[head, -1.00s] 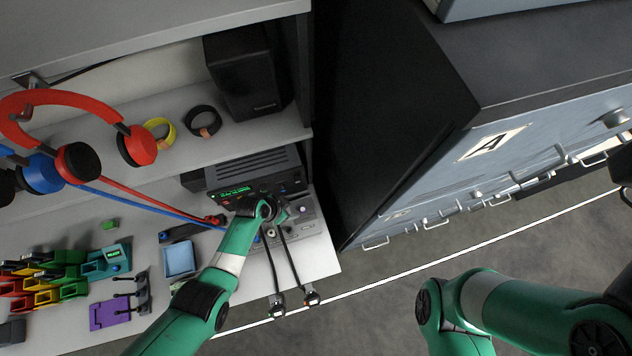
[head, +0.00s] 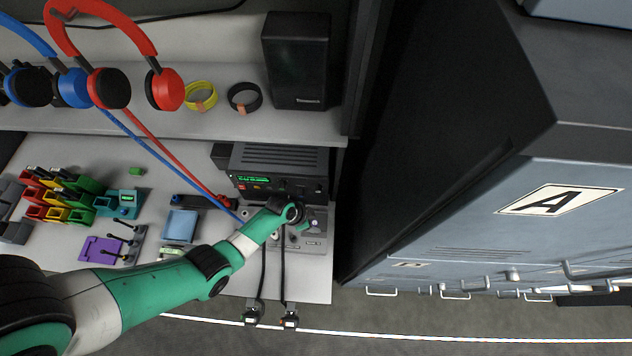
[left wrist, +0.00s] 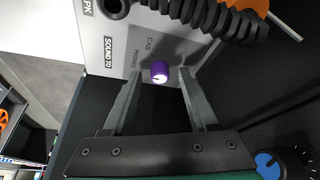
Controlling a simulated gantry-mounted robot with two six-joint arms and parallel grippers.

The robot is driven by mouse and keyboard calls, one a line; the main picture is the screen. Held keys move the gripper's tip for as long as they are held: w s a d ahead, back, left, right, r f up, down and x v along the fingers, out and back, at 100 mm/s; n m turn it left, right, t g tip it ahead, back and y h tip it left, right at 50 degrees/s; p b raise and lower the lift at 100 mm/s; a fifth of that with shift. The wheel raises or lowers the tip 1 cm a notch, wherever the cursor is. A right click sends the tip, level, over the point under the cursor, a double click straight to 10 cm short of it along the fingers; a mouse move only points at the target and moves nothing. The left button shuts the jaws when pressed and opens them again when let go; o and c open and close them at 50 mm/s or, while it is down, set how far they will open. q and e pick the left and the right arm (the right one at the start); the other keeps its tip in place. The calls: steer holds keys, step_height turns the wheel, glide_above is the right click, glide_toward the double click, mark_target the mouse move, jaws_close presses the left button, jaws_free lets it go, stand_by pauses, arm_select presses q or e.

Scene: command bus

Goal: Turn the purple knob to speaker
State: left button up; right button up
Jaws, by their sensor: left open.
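The purple knob (left wrist: 159,70) shows in the left wrist view on a grey panel. It has a pale mark on its face and sits near the printed words "CAB" and "PHONES"; no speaker label can be read. My left gripper (left wrist: 159,75) is open, with one finger on each side of the knob. I cannot tell whether the fingers touch it. In the head view my left gripper (head: 303,226) is at the grey control panel (head: 312,245) below the black radio unit (head: 280,160), and I cannot make out the knob there. My right gripper is not in view.
A black speaker (head: 297,60) stands on the shelf above. Red headphones (head: 108,90) and blue headphones (head: 72,88) hang at left. Two black cables hang over the table's front edge. A tall dark cabinet (head: 440,120) stands close on the right.

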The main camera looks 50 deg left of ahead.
arm_select(q)
jaws_close()
steer(key=shift+r+n, duration=0.1)
steer(key=shift+n, duration=0.3)
steer(key=n, duration=0.1)
steer(key=n+y+p, duration=0.1)
steer(key=n, duration=0.1)
steer(key=shift+d+y, duration=0.2)
steer(key=shift+y, duration=0.1)
steer(key=n+y, duration=0.1)
steer(key=n, duration=0.4)
steer(key=shift+y+b, duration=0.35)
steer(key=shift+y, duration=0.05)
jaws_free()
